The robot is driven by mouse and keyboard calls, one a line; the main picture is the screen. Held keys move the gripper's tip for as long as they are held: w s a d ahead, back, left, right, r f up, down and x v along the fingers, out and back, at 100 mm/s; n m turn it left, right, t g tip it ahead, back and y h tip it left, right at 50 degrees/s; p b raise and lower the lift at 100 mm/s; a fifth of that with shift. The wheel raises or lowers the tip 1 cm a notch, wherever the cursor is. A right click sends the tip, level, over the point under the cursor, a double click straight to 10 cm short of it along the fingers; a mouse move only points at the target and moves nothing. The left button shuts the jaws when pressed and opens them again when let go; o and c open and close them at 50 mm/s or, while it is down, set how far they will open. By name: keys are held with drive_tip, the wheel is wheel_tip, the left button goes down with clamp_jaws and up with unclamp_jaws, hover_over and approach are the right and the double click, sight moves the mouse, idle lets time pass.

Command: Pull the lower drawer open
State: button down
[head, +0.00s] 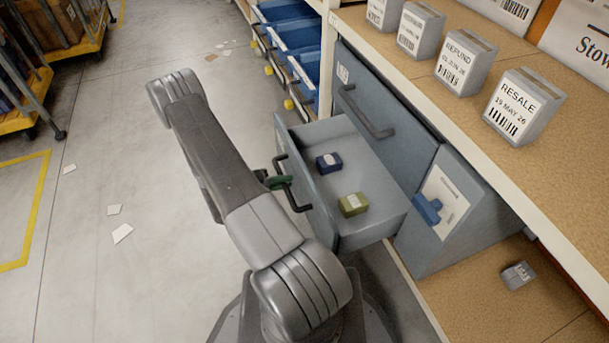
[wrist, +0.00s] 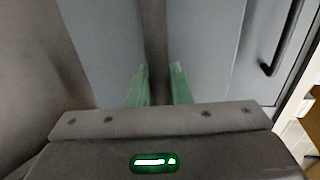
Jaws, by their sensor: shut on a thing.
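The lower drawer (head: 372,224) is pulled out from the grey cabinet (head: 440,262). Inside it lie a dark blue box (head: 328,163) and an olive green box (head: 353,204), apart from each other. My gripper (head: 280,182) is at the dark handle (head: 298,196) on the drawer's front. In the wrist view the green fingers (wrist: 160,85) are shut on the dark handle bar (wrist: 156,45) between them. My arm hides part of the drawer's front. The upper drawer (head: 385,140) is shut, with its own dark handle (head: 366,112).
Several white labelled boxes (head: 464,62) stand on the shelf above. Blue bins (head: 300,70) fill the rack behind. A small grey box (head: 518,275) lies on the lower shelf. Paper scraps (head: 122,233) lie on the open floor at left, beyond which stand yellow carts (head: 70,50).

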drive_tip(key=f+v, duration=0.1)
drive_tip(key=v, duration=0.5)
drive_tip(key=shift+f, duration=0.15)
drive_tip(key=c, duration=1.4)
unclamp_jaws()
drive_tip(key=p+v, duration=0.2)
drive_tip(key=v, duration=1.2)
drive_tip(key=shift+w+f, duration=0.1)
drive_tip(key=shift+d, duration=0.1)
drive_tip(key=shift+b+x, duration=1.05)
drive_tip(key=shift+x, duration=6.15)
